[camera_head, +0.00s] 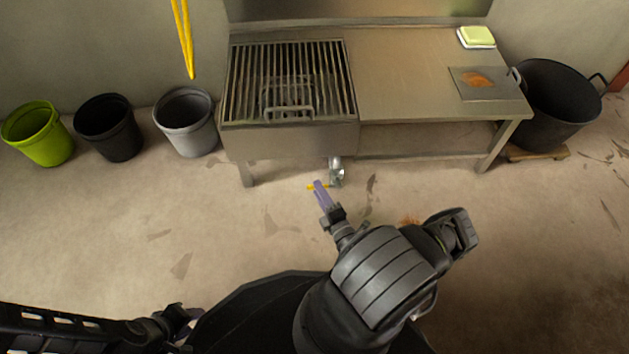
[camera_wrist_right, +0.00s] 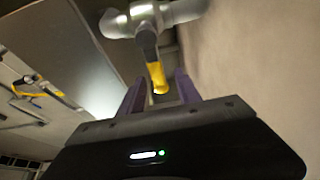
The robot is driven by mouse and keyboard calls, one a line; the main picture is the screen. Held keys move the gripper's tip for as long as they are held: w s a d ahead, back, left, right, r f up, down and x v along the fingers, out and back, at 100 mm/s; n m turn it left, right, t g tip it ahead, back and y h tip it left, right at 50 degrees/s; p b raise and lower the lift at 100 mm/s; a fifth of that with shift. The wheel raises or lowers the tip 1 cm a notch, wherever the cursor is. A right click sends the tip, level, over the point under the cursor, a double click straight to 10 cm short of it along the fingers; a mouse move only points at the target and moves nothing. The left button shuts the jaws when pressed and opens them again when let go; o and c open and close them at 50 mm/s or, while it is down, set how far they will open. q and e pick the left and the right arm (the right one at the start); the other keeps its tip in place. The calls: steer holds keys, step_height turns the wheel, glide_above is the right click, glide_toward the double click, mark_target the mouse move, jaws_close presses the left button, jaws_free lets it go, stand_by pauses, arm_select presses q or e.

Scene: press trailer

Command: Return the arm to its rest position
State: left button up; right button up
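My right gripper (camera_head: 318,188) is low in front of the metal sink unit, beside a drain valve (camera_head: 337,172) under its grated end. In the right wrist view its two purple fingers (camera_wrist_right: 159,92) stand apart. The valve's yellow handle (camera_wrist_right: 156,76) reaches toward the gap between them; I see no finger closed on it. The grey valve pipe (camera_wrist_right: 170,14) is just beyond. My left gripper (camera_head: 178,318) is at the lower left of the head view, dark and small, away from everything; its fingers cannot be made out.
The steel unit has a grate (camera_head: 290,80) and a worktop (camera_head: 410,75) with a yellow-green block (camera_head: 476,36) and a stained plate (camera_head: 478,82). Green (camera_head: 38,133), black (camera_head: 108,127) and grey (camera_head: 186,121) buckets stand left; a large black tub (camera_head: 555,105) stands right. The front floor is clear.

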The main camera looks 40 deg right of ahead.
steer(key=shift+v, duration=1.3)
